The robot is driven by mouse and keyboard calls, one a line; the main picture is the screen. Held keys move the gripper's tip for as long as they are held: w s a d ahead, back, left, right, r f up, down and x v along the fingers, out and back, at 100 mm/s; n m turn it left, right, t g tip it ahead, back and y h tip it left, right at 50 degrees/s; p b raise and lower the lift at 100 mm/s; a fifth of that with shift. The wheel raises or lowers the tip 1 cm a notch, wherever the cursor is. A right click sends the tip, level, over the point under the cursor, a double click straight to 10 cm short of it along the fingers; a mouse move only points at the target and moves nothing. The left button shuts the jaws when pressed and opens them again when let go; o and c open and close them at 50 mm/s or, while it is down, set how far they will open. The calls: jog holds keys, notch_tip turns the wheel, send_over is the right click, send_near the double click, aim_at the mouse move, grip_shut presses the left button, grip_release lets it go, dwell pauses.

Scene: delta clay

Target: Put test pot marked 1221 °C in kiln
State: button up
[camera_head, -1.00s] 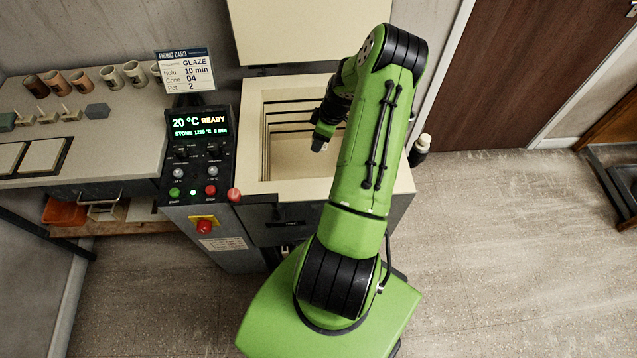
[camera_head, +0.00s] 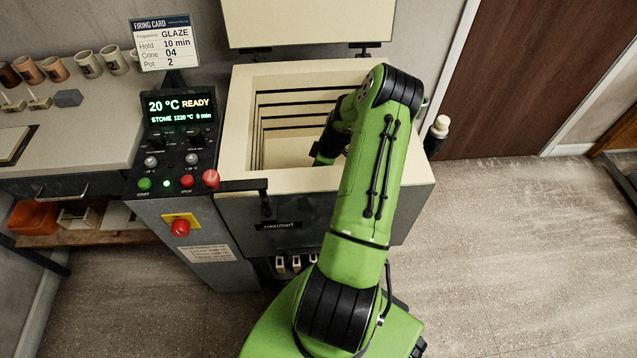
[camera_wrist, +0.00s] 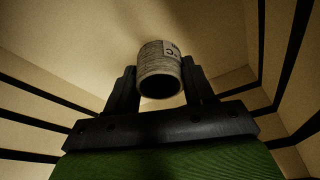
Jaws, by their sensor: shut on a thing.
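The kiln (camera_head: 236,133) stands open with its lid raised, a cream-lined chamber with dark slots round its walls. My gripper (camera_wrist: 160,85) is inside the chamber, as the walls around it in the wrist view show. It is shut on a small grey speckled pot (camera_wrist: 159,65) with a pale label on its side. Only the end of a "C" can be made out on the label. In the head view my arm hides the pot and most of the gripper. I cannot tell whether the pot touches the kiln floor.
The control panel (camera_head: 180,135) at the kiln's left reads 20 °C READY. A firing card (camera_head: 164,43) stands behind it. Several cups (camera_head: 56,69) line the back of the left bench. A white-capped bottle (camera_head: 437,132) is right of the kiln. Floor at right is clear.

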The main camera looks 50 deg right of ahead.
notch_tip(320, 180, down, 7)
jog(key=shift+f+b, duration=0.1)
jog(key=shift+b, duration=0.95)
jog(key=o, duration=1.1)
jog(key=shift+o, duration=0.2)
